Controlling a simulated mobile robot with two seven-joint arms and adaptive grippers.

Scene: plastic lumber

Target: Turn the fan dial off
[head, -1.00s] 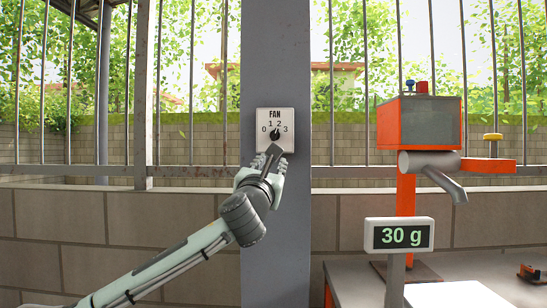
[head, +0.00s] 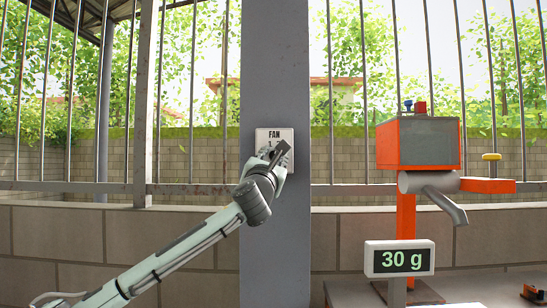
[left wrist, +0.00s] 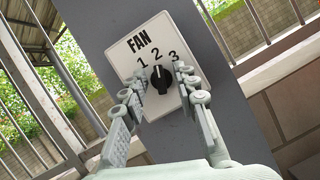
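The fan panel (head: 286,134) is a pale plate on the grey post, with FAN printed above its numbers. It also shows in the left wrist view (left wrist: 176,30), where 1, 2 and 3 are readable and the 0 is hidden. The black dial (left wrist: 161,79) sits at the plate's middle, its light mark turned up towards about 2. My left gripper (left wrist: 156,84) is open, with one finger on each side of the dial; I cannot tell whether they touch it. In the head view the left gripper (head: 275,156) covers the dial. My right gripper is not in view.
The grey post (head: 275,60) stands between barred openings above a block wall (head: 60,240). At right are an orange machine (head: 416,142) with a spout and a display (head: 400,260) reading 30 g. The space before the post is otherwise clear.

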